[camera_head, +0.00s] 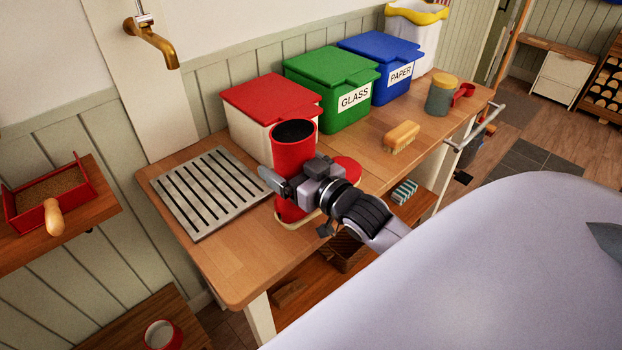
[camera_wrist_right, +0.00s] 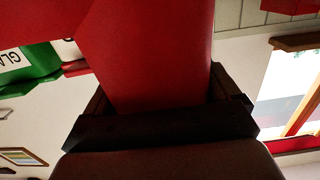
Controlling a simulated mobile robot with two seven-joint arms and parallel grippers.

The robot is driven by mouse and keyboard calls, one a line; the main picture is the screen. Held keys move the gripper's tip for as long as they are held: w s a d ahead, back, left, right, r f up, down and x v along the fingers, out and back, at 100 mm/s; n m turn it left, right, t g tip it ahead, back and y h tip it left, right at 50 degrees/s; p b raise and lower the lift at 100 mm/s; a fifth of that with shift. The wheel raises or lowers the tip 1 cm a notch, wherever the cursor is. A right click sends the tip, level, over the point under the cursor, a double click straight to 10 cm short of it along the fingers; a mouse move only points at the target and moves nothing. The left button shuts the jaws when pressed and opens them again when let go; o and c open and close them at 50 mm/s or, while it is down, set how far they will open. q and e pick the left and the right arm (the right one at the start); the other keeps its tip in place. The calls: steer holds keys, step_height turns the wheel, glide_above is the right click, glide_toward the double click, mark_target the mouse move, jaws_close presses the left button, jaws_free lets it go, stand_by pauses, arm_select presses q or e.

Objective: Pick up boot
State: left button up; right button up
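I cannot tell whether the sole rests on the table. My left gripper is not in view.
The metal grate (camera_head: 208,190) lies left of the boot. Behind it stand a red-lidded bin (camera_head: 250,127), a green GLASS bin (camera_head: 325,95) and a blue PAPER bin (camera_head: 382,60). A brush (camera_head: 401,138) and a grey jar (camera_head: 440,97) are to the right. The front left table corner is clear.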

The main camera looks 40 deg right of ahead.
steer(key=shift+r, duration=0.1)
steer(key=shift+c, duration=0.2)
step_height(320, 180, up, 20)
steer(key=p, duration=0.3)
glide_above(277, 138)
steer(key=w+d, duration=0.2)
steer(key=d, duration=0.1)
steer(key=shift+d, duration=0.1)
steer(key=shift+m+h, duration=0.3)
steer(key=shift+m, duration=0.1)
steer(key=a+f, duration=0.1)
steer(key=f, duration=0.2)
steer(key=s+a+f, duration=0.1)
steer(key=f, duration=0.2)
steer(key=s+a+f, duration=0.1)
steer(key=f, duration=0.2)
steer(key=shift+a, duration=0.15)
steer(key=s+a+f, duration=0.5)
steer(key=f, duration=0.2)
steer(key=shift+h, duration=0.3)
